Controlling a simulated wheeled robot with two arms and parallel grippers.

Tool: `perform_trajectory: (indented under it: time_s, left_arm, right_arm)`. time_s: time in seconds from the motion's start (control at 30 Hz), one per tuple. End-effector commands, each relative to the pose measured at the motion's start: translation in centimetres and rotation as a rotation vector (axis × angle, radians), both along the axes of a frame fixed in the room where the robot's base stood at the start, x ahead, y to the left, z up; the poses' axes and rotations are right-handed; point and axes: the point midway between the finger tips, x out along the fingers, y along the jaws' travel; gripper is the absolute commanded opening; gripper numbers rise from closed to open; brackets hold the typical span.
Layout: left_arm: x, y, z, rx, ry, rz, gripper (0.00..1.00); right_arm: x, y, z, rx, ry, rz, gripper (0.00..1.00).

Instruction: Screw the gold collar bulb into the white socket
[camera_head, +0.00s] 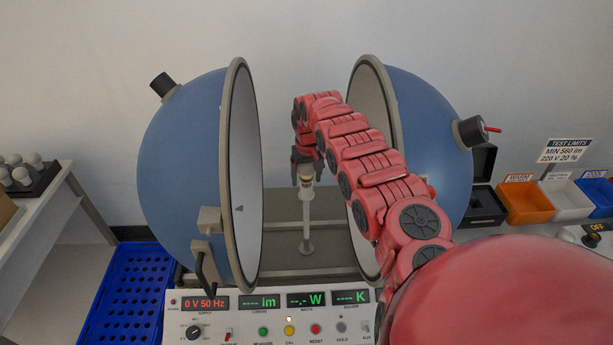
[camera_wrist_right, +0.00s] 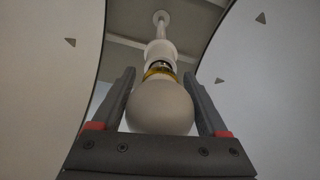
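My right gripper (camera_head: 307,172) points down between the two halves of the open sphere. Its fingers (camera_wrist_right: 160,88) stand on either side of a pale round bulb (camera_wrist_right: 160,106) and appear to be shut on it. The bulb has a gold collar (camera_wrist_right: 160,74). Past the collar, in line with it, is the white socket (camera_wrist_right: 161,51) on a thin post; it also shows in the head view (camera_head: 306,195). A dark band with a light mark lies between collar and socket; I cannot tell how deep the bulb sits. My left gripper is not in view.
Blue sphere halves (camera_head: 185,165) (camera_head: 432,140) stand close on both sides of my right arm. A control panel (camera_head: 270,305) is in front. A blue crate (camera_head: 130,290) and a rack of bulbs (camera_head: 25,175) are left. Orange, white and blue bins (camera_head: 525,202) are right.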

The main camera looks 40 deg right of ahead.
Motion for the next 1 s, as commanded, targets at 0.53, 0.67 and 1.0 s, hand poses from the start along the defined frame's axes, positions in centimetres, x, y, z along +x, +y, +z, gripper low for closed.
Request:
perform_trajectory:
  time_s: [0.53,0.67,1.0]
  left_arm:
    - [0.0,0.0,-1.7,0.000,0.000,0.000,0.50]
    - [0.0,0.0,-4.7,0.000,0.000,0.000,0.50]
    - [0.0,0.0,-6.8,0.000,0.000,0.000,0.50]
  right_arm:
    - [0.1,0.2,-0.5,-0.002,0.002,-0.195,0.19]
    - [0.2,0.2,-1.0,0.000,-0.004,-0.426,0.19]
    - [-0.1,0.1,-0.1,0.001,0.002,-0.705,0.18]
